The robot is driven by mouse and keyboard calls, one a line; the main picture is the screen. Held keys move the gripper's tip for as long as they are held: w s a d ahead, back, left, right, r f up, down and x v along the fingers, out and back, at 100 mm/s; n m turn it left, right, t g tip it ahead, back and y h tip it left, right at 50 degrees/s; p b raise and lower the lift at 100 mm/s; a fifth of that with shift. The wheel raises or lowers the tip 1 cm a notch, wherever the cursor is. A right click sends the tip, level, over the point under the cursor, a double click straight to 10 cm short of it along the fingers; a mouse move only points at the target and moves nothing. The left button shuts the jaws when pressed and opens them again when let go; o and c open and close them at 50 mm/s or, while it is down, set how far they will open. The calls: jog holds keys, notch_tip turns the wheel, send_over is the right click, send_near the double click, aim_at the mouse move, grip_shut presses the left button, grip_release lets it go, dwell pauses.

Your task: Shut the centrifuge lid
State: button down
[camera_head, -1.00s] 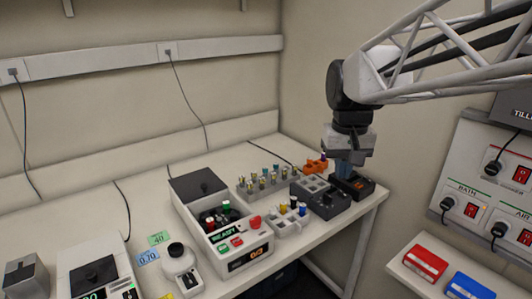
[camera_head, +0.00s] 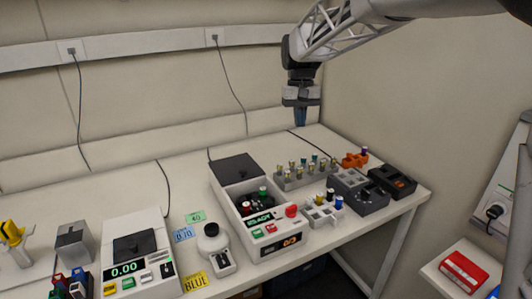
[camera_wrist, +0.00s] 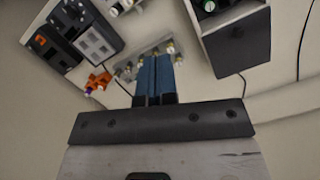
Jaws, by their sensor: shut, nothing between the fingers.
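In the wrist view the dark lid (camera_wrist: 238,45) is at upper right. My gripper (camera_head: 300,124) is shut and empty, pointing down, high above the back of the bench, behind and to the right of the lid. Its blue fingers (camera_wrist: 154,78) are together in the wrist view.
A grey tube rack (camera_head: 305,178) stands right of the centrifuge, below my gripper. A cable hangs on the back wall.

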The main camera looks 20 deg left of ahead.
jog(key=w+a+f, duration=0.2)
jog(key=a, duration=0.6)
jog(key=w+a+f+n+g, duration=0.1)
jog(key=w+a+f, duration=0.1)
jog(key=a, duration=0.5)
jog(key=w+a+f+n+h, duration=0.1)
jog(key=a+f, duration=0.3)
jog(key=a, duration=0.4)
jog(key=shift+w+a, duration=0.35)
jog(key=shift+w, duration=0.55)
send_over(239, 169)
jog(key=w+a, duration=0.1)
jog(key=f, duration=0.9)
jog(key=shift+w+f, duration=0.2)
jog(key=shift+f, duration=0.1)
jog(key=shift+s+d+f, duration=0.1)
jog(key=shift+s+d, duration=0.55)
jog(key=shift+s, duration=0.2)
jog(key=shift+s+d+f, duration=0.2)
jog(key=shift+s+d, duration=0.3)
jog(key=shift+s, duration=0.2)
jog(key=shift+d, duration=0.1)
